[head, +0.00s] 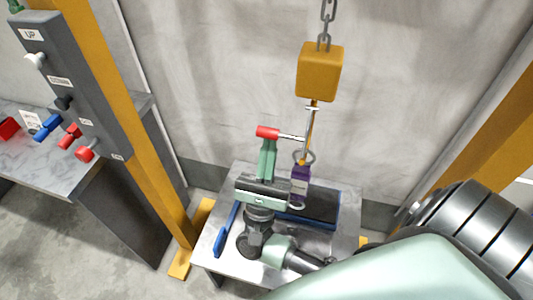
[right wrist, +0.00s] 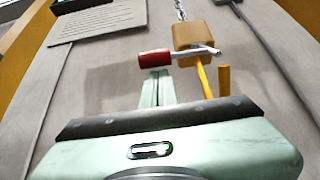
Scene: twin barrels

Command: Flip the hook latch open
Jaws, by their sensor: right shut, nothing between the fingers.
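The hook latch has a red handle (head: 267,132) on a thin silver rod that runs right to the hook's shank. The handle also shows in the right wrist view (right wrist: 154,58), lying nearly level. The orange hook (head: 308,135) hangs under an orange block (head: 320,72), which also shows in the right wrist view (right wrist: 193,35). My right gripper (head: 267,143) is shut and empty, its pale green fingers (right wrist: 156,76) pointing at the red handle, with the tips right at its lower side. I cannot tell if they touch. The left gripper is out of view.
A chain (head: 326,22) holds the block. A purple piece (head: 300,185) with a ring hangs at the hook's lower end, close right of my gripper. A table (head: 345,215) with a blue-edged dark tray stands below. A lever panel (head: 70,75) and orange post (head: 130,130) stand left.

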